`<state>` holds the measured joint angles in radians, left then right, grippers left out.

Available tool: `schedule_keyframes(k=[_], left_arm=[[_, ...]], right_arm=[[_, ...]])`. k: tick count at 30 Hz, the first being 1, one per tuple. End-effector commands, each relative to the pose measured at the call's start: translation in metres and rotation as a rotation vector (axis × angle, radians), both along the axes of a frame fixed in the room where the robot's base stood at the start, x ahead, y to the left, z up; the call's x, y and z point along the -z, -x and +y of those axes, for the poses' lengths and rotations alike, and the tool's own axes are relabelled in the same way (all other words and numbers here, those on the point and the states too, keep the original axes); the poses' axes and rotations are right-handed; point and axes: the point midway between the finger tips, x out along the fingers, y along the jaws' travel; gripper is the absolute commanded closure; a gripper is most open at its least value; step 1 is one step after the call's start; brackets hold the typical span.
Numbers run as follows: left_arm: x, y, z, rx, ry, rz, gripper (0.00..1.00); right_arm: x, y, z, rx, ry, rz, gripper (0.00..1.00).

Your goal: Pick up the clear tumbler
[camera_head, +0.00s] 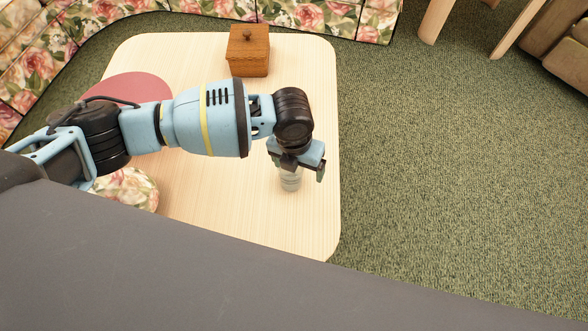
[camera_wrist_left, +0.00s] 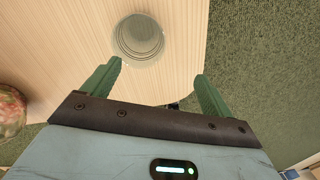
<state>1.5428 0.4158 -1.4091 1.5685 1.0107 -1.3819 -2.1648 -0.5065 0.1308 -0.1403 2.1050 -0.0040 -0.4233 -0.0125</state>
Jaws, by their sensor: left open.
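The clear tumbler (camera_head: 290,183) stands on the pale wooden table (camera_head: 240,215) near its right edge. In the head view its upper part is hidden behind my left gripper (camera_head: 297,172). In the left wrist view I look down into the round mouth of the tumbler (camera_wrist_left: 140,38). There the two green fingers of my left gripper (camera_wrist_left: 158,85) are spread apart, with nothing between them. The tumbler appears beyond the fingertips, offset a little to the left of the middle of the gap. My right gripper is not in view.
A wooden box with a knob lid (camera_head: 249,50) stands at the table's far side. A red round mat (camera_head: 130,88) lies at the left, partly behind my arm. A floral cushion or stool (camera_head: 128,188) is at the lower left. Open green carpet (camera_head: 440,170) lies to the right.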

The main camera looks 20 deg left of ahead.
Motion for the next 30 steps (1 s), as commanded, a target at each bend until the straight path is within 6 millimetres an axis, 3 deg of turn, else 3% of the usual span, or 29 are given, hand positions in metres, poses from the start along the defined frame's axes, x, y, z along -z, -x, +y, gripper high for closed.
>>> schedule_keyframes(k=[5, 12, 20, 30], left_arm=[[-0.003, -0.016, 0.019, 0.084, -0.071, -0.006, 0.14], [-0.004, -0.019, 0.022, 0.100, -0.082, -0.005, 0.14], [0.019, -0.018, 0.022, 0.098, -0.081, -0.005, 0.14], [0.034, -0.018, 0.023, 0.098, -0.080, -0.005, 0.14]], right_arm=[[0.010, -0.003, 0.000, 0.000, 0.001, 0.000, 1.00], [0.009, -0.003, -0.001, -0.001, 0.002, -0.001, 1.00], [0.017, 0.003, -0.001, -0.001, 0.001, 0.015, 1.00], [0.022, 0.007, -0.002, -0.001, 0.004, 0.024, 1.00]])
